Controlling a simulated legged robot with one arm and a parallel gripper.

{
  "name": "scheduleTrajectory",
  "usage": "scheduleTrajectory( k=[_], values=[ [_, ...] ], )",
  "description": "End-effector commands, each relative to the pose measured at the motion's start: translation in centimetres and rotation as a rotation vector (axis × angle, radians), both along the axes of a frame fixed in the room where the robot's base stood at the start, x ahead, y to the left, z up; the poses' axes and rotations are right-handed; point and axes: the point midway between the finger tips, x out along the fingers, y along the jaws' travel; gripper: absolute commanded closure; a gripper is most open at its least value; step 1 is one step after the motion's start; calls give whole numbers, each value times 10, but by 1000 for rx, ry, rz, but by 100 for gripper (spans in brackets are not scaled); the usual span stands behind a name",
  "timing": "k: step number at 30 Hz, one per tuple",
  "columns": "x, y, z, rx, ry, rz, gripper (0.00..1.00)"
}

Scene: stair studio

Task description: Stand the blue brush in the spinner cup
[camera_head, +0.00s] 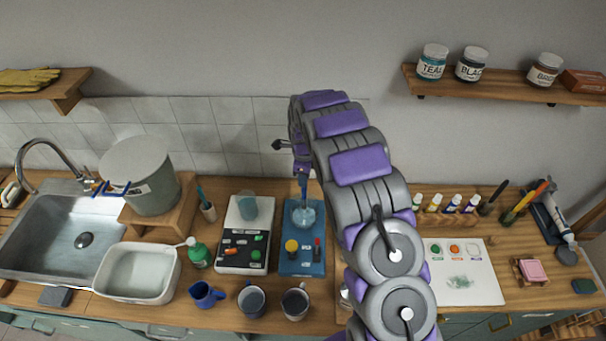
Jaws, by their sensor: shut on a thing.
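My gripper (301,169) is at the far end of my purple and grey arm, small in view and partly hidden by the arm. It is shut on a thin blue upright thing, which looks like the blue brush (303,187). The brush's lower end meets a clear, bluish cup (305,215) on a blue device (303,262) with a yellow knob and a red part. I cannot tell whether the brush tip is inside the cup or just above or behind it.
Mugs (251,300) and a blue jug (206,294) line the front edge. A green bottle (198,254), white basin (137,272) and sink (60,240) are left. A small holder (208,210) stands behind. A white palette board (470,280) and paint bottles (452,204) are right.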

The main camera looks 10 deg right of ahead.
Motion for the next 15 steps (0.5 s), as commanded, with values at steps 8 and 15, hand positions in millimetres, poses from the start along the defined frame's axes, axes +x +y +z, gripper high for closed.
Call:
scheduleTrajectory(
  k=[8,15],
  values=[
    [0,0,-10,-1,1,0,100],
    [0,0,-9,0,1,0,80]
  ],
)
